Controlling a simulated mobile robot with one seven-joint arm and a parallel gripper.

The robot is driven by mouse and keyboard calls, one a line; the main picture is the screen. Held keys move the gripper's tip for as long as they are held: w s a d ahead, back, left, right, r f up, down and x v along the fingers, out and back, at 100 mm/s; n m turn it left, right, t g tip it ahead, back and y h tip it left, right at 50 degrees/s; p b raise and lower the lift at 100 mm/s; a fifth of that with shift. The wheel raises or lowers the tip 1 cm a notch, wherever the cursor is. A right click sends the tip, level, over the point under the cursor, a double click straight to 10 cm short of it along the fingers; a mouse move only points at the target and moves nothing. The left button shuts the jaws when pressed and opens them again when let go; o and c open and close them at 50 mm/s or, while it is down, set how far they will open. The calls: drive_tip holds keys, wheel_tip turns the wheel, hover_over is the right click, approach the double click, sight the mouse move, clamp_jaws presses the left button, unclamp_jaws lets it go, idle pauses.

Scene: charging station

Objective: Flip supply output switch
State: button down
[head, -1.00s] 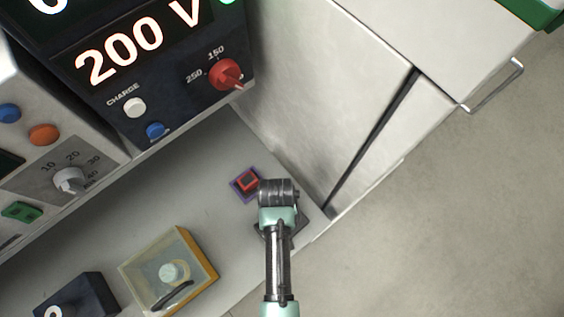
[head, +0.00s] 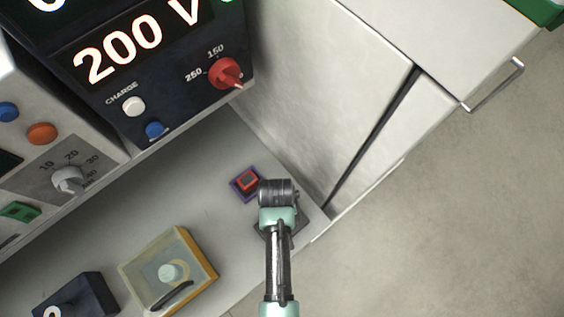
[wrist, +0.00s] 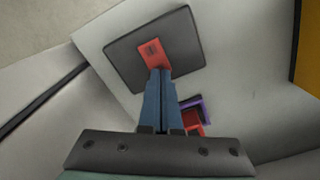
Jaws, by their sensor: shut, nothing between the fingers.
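My gripper (wrist: 158,74) is shut and empty, its two blue fingers together. In the wrist view the fingertips overlap the lower end of a red piece (wrist: 153,52) on a dark square plate (wrist: 124,50); I cannot tell whether they touch it. In the head view my wrist hides the red piece and most of the plate (head: 302,225). A green switch (head: 20,211) is on the grey unit's front panel at the far left, well away from my gripper. No label shows which one is the supply output switch.
A purple and red block (head: 245,183) lies close beside my gripper. A clear-topped yellow box (head: 208,262) and a dark box (head: 78,300) stand lower left. A 200 V panel with a red knob (head: 226,73) is above. A cabinet (head: 345,90) stands at the right.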

drive_tip(key=shift+f+b, duration=0.45)
drive_tip(key=shift+f, duration=0.25)
idle(0.3)
wheel_tip(320, 180, up, 7)
drive_tip(key=p, duration=0.7)
drive_tip(key=shift+r+p, duration=0.1)
drive_tip(key=shift+p, duration=0.2)
idle(0.3)
